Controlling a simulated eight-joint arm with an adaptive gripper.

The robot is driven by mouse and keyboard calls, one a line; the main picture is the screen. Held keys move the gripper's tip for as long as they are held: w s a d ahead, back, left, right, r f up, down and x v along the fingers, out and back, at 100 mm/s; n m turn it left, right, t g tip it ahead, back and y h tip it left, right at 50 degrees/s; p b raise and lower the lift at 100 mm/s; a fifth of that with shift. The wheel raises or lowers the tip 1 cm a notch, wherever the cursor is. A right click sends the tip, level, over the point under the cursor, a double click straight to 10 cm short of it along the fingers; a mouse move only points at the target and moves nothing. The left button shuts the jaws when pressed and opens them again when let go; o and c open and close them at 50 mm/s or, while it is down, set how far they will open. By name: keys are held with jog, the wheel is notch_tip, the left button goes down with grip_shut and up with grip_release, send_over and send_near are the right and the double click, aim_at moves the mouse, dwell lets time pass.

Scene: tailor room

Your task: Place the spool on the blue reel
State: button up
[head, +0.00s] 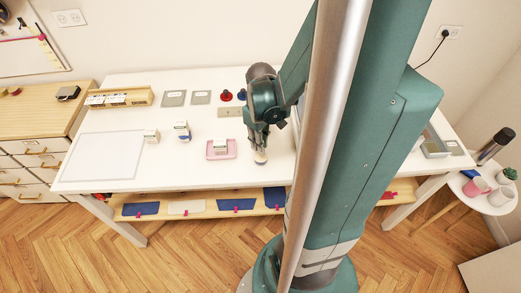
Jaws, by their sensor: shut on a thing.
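My gripper (260,148) points down over the white table, right of its middle. It is shut on a small cream-coloured round thing, which looks like the spool (260,158). The fingers hide its upper part, and I cannot tell whether it touches the table. A small blue reel (241,95) stands farther back on the table, behind and left of my gripper, next to a red one (226,96). My arm is close to the right of the blue reel in the picture.
A pink tray (221,156) with a pale block stands just left of my gripper. Two small boxes (182,131) (151,136), a white mat (104,155) and a wooden organiser (120,98) lie farther left. Grey plates (174,98) lie at the back.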

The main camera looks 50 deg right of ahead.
jog(key=shift+f+b, duration=0.3)
jog(key=shift+f, duration=1.7)
jog(key=shift+f, duration=0.1)
jog(key=o, duration=0.7)
notch_tip(320, 180, up, 12)
jog(key=p, duration=0.1)
jog(key=shift+p, duration=0.4)
jog(key=w+a+r+t, duration=0.1)
jog(key=a+r+t, duration=0.1)
jog(key=a+r, duration=0.3)
jog(key=w+a+r+t, duration=0.2)
jog(key=a+r, duration=0.3)
jog(key=a, duration=0.7)
jog(key=w+a+r+t, duration=0.1)
jog(key=a+r+t, duration=0.2)
jog(key=a, duration=0.6)
notch_tip(320, 180, up, 2)
jog(key=shift+w+a+r, duration=0.1)
jog(key=shift+w+a, duration=0.15)
jog(key=shift+w, duration=0.05)
